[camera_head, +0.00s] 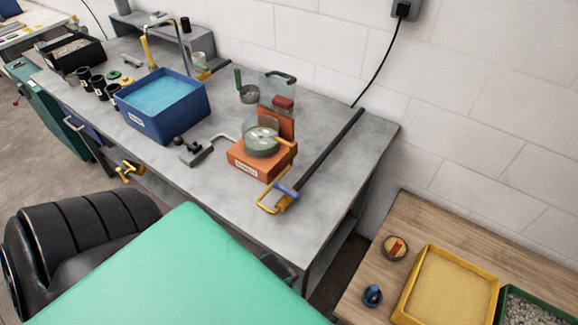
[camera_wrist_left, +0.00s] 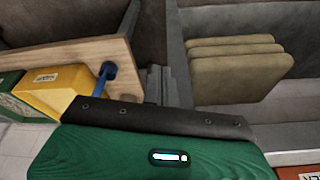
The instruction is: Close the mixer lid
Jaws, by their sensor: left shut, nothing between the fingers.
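The orange mixer (camera_head: 252,166) stands on the grey workbench (camera_head: 335,165), with a label on its front. A clear bowl (camera_head: 261,141) with pale green contents sits on it. An orange upright part (camera_head: 276,122) rises behind the bowl. I cannot tell for sure which part is the lid; nothing clearly covers the bowl. My left gripper (camera_wrist_left: 160,86) shows in the left wrist view as narrow grey fingers, shut and empty. It is not visible near the mixer in the head view. My right gripper is not in view.
A blue tub (camera_head: 160,128) stands left of the mixer. A dark rod (camera_head: 330,148) with a yellow handle lies to its right. A clear container (camera_head: 281,88) stands behind. A wooden table holds a yellow tray (camera_head: 446,290). A green surface fills the lower foreground.

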